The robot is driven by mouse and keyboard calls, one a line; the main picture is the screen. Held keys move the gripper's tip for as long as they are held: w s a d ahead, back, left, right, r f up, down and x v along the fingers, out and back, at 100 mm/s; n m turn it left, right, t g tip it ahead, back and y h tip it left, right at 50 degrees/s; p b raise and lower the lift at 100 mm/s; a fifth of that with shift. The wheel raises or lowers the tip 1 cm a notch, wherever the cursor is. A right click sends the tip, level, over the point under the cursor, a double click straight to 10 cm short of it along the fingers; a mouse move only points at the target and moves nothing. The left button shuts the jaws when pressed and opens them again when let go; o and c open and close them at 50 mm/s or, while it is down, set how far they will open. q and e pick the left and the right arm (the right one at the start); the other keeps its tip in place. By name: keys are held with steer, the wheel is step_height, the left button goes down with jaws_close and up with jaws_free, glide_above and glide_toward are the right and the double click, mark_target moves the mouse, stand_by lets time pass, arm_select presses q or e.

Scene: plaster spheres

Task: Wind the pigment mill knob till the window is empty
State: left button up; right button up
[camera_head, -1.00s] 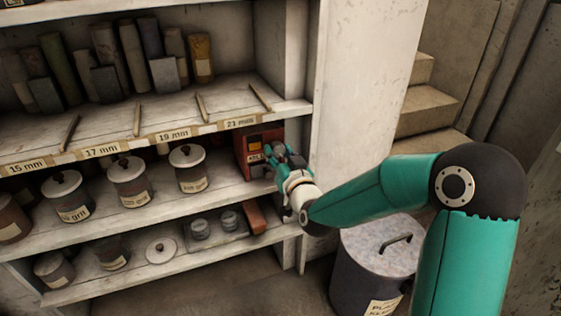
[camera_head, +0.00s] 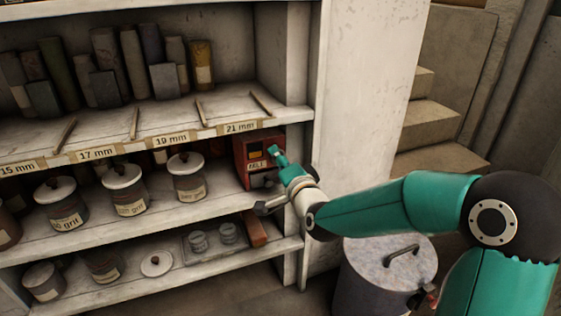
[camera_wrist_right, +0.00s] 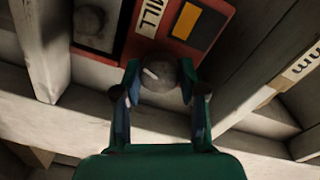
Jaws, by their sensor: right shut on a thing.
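The red pigment mill (camera_head: 241,150) stands at the right end of the middle shelf, with a pale label. In the right wrist view its red face (camera_wrist_right: 222,12) shows a dark window with an orange fill (camera_wrist_right: 186,24) across part of it; the rest of the window is dark. The round grey knob (camera_wrist_right: 158,72), with a pale mark, sits between the fingertips of my right gripper (camera_wrist_right: 160,88). The gripper is shut on the knob. In the head view my right gripper (camera_head: 268,180) reaches the mill's front, its fingers one above the other. My left gripper is not in view.
A lidded jar (camera_head: 187,178) stands left of the mill among several jars. The shelf's white side wall (camera_head: 350,110) is close to my right arm. Below are a tray with small pots (camera_head: 213,240) and a lidded bin (camera_head: 390,265).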

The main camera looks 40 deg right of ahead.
steer(key=m, duration=0.9)
steer(key=shift+s+d+f, duration=0.1)
steer(key=shift+d+f, duration=0.1)
steer(key=shift+f, duration=0.05)
stand_by(0.4)
steer(key=o, duration=1.1)
steer(key=shift+o, duration=0.2)
steer(key=shift+y, duration=0.3)
steer(key=shift+r, duration=0.1)
steer(key=shift+a, duration=0.1)
